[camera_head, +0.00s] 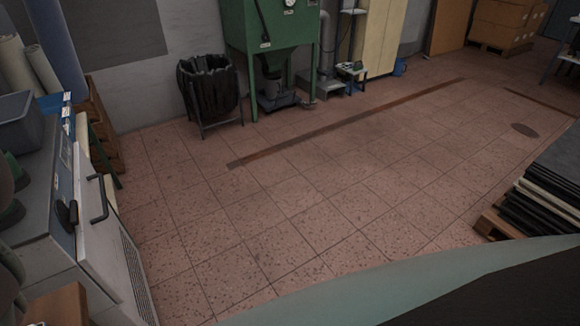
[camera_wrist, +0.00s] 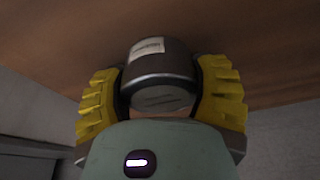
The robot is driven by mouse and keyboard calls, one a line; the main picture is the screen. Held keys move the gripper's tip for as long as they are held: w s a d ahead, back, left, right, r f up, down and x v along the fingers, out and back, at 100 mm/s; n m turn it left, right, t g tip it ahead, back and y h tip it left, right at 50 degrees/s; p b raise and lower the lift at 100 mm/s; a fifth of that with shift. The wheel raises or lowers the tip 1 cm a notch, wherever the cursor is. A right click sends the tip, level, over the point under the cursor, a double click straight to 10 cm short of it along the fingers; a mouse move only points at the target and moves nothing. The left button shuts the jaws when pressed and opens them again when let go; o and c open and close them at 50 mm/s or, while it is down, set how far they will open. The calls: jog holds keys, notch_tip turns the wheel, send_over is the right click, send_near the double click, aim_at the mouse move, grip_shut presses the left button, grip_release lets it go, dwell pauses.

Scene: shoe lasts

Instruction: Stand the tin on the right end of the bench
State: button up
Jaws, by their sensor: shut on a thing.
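In the wrist view my gripper (camera_wrist: 160,82) has its two yellow ribbed fingers closed on the sides of a dark tin (camera_wrist: 158,68). The tin is rounded, with a metallic rim and a small pale label. A brown, wood-like surface (camera_wrist: 258,55) fills the upper part of that view, behind the tin. I cannot tell whether it is the bench or whether the tin touches it. Neither the gripper nor the tin shows in the head view.
In the head view the tiled floor (camera_head: 300,205) is open. A green machine (camera_head: 270,28) and a black bin (camera_head: 210,90) stand at the back wall. A grey-white cabinet (camera_head: 100,225) stands at the left. A pallet with dark sheets (camera_head: 545,195) is at the right.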

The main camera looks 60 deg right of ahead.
jog(key=o, duration=1.3)
jog(key=shift+f, duration=0.1)
jog(key=shift+v, duration=0.85)
jog(key=p+v, duration=0.1)
jog(key=v, duration=0.8)
jog(key=shift+r, duration=0.3)
jog(key=shift+d+r+p, duration=0.2)
jog(key=shift+r+p, duration=0.3)
